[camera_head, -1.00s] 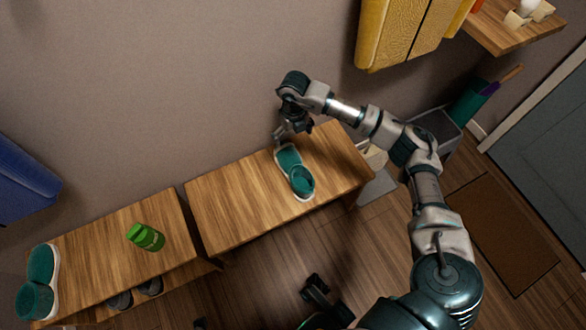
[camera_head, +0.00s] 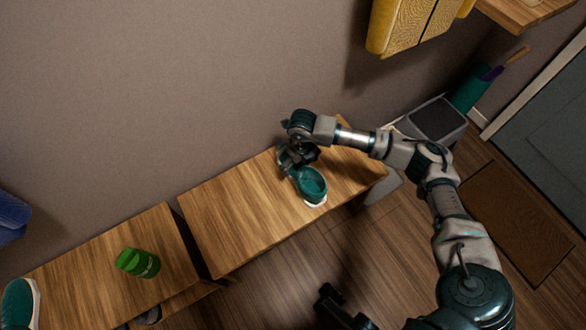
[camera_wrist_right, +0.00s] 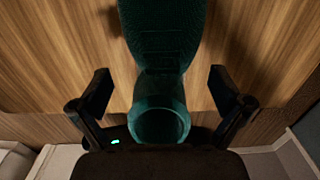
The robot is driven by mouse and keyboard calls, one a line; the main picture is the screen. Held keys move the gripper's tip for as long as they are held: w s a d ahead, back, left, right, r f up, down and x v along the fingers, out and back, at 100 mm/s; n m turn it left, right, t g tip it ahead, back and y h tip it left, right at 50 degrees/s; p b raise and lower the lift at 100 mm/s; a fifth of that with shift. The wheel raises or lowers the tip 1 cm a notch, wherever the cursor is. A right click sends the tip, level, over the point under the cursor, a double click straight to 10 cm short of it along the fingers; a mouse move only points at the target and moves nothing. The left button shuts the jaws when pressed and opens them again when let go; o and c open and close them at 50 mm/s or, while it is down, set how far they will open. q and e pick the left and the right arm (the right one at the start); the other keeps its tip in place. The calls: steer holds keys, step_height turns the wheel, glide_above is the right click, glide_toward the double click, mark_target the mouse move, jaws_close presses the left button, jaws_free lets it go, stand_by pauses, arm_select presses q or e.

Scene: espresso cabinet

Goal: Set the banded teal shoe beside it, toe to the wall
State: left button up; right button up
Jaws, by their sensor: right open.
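In the right wrist view the shoe (camera_wrist_right: 160,85) lies between the two spread fingers (camera_wrist_right: 160,95), with a gap on both sides. A second teal shoe (camera_head: 18,303) is at the far left, cut by the picture edge. I cannot make out a band on either. My left gripper (camera_head: 342,308) seems to be low at the bottom, dark and unclear.
A grey bin (camera_head: 437,120) stands right of the benches. Yellow cloth (camera_head: 415,25) hangs on the wall above. The right bench's left half is clear.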

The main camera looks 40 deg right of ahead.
steer(key=shift+w+f, duration=0.1)
steer(key=shift+f, duration=0.85)
steer(key=shift+d+r, duration=0.2)
steer(key=c, duration=0.7)
steer(key=shift+a, duration=0.1)
steer(key=c, duration=0.8)
